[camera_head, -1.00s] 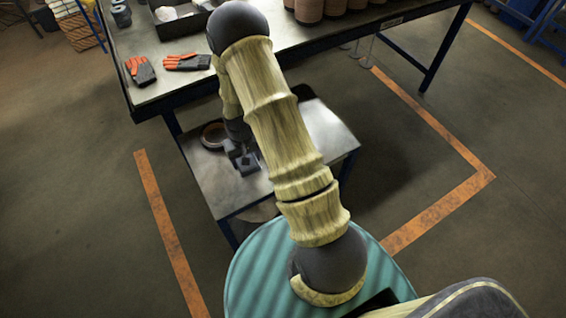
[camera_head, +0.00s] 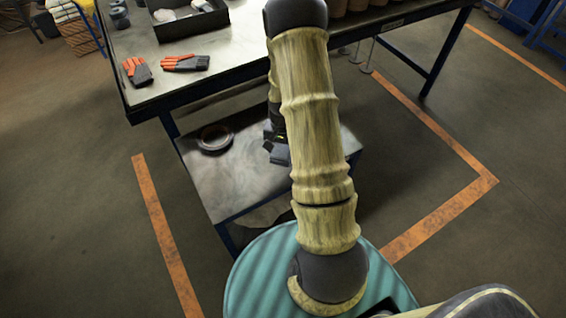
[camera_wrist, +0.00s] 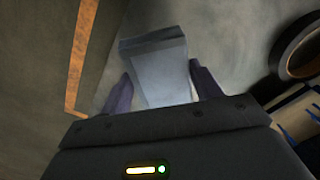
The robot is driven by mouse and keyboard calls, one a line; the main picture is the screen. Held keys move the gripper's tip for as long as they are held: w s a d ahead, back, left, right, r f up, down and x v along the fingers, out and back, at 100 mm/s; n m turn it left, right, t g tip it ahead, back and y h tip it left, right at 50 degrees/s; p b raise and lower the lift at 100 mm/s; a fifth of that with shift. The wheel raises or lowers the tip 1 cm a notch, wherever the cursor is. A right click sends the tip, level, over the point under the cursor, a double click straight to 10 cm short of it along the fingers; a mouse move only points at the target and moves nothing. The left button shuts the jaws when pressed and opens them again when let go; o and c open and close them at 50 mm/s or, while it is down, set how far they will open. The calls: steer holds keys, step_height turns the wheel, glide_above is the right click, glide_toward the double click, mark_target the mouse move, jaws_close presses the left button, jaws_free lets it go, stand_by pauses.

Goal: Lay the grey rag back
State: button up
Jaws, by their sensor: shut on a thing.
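My gripper (camera_wrist: 160,92) is shut on a grey, block-like folded piece, the grey rag (camera_wrist: 160,72), which sticks out beyond the fingertips in the wrist view. In the head view my gripper (camera_head: 275,142) is partly hidden behind my arm, with the rag (camera_head: 281,155) showing as a small dark bluish-grey patch. Both are over the low metal table (camera_head: 225,185), right of the dark ring (camera_head: 215,137). I cannot tell how far the rag is above the surface.
The tall workbench (camera_head: 150,88) behind holds two orange-and-grey gloves (camera_head: 185,63) and a black tray (camera_head: 207,20). A beige, blue-marked thing (camera_wrist: 298,112) lies right of my gripper in the wrist view. The low table's left front is clear.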

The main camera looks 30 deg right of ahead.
mark_target(283, 149)
steer(key=shift+w+f, duration=0.1)
steer(key=shift+f, duration=1.65)
steer(key=shift+a+f, duration=0.1)
steer(key=shift+f, duration=1.75)
steer(key=shift+f, duration=0.1)
steer(key=o, duration=1)
steer(key=shift+c, duration=0.2)
step_height(283, 149, up, 12)
steer(key=shift+r, duration=0.15)
